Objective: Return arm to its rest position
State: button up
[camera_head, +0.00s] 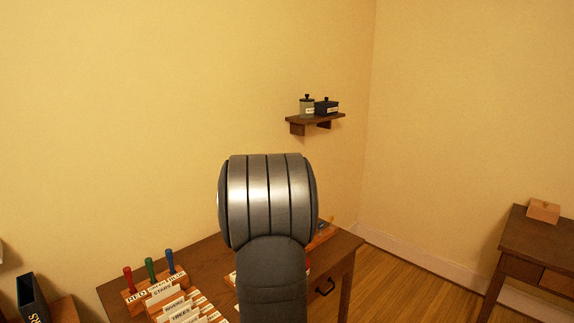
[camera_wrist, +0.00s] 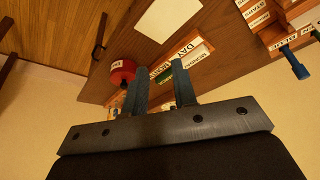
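My gripper (camera_wrist: 159,72) shows in the wrist view with its two blue-grey fingers apart and nothing held between them. It is above the brown desk, which fills the background beyond the fingers; its height above the desk is hard to tell. In the head view my own grey arm stands upright in the middle and hides the gripper and part of the desk (camera_head: 208,262).
Red, green and blue handled tools (camera_head: 150,269) stand behind labelled card rows (camera_head: 180,308). The wrist view shows a red pot (camera_wrist: 122,72) and a white card (camera_wrist: 167,18). A wall shelf (camera_head: 318,122) holds two containers. A side table (camera_head: 545,236) bears a wooden box (camera_head: 543,210).

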jog(key=shift+w+d+r+m+h, duration=0.15)
jog(key=shift+m+h, duration=0.3)
jog(key=shift+m, duration=0.65)
jog(key=shift+w+a+r+m+h, duration=0.15)
jog(key=shift+m+h, duration=0.3)
jog(key=shift+m, duration=0.65)
jog(key=shift+d, duration=0.1)
